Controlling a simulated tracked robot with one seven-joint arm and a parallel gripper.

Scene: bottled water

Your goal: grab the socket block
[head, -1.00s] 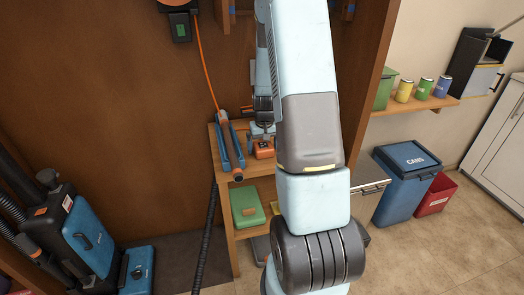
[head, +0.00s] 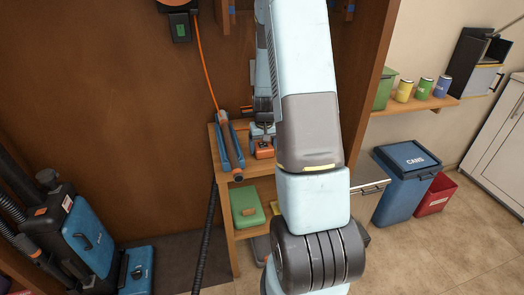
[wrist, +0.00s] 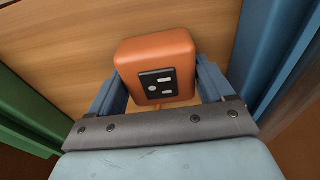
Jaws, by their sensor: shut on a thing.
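The socket block (wrist: 178,50) is an orange box with rounded corners and a black socket panel on the face towards the wrist camera. My gripper (wrist: 158,84) has one blue finger on each side of the block and is shut on it. In the head view the orange block (head: 264,152) shows at the top of the wooden shelf unit, beside my arm, with my gripper (head: 262,134) over it. I cannot tell whether the block touches the shelf. A short piece of orange cord shows below the block in the wrist view.
A blue and grey tool with orange parts (head: 231,150) lies close to the left of the block on the shelf top (head: 215,141). A green case (head: 247,207) sits on the lower shelf. An orange cable (head: 206,72) hangs down the brown wall behind.

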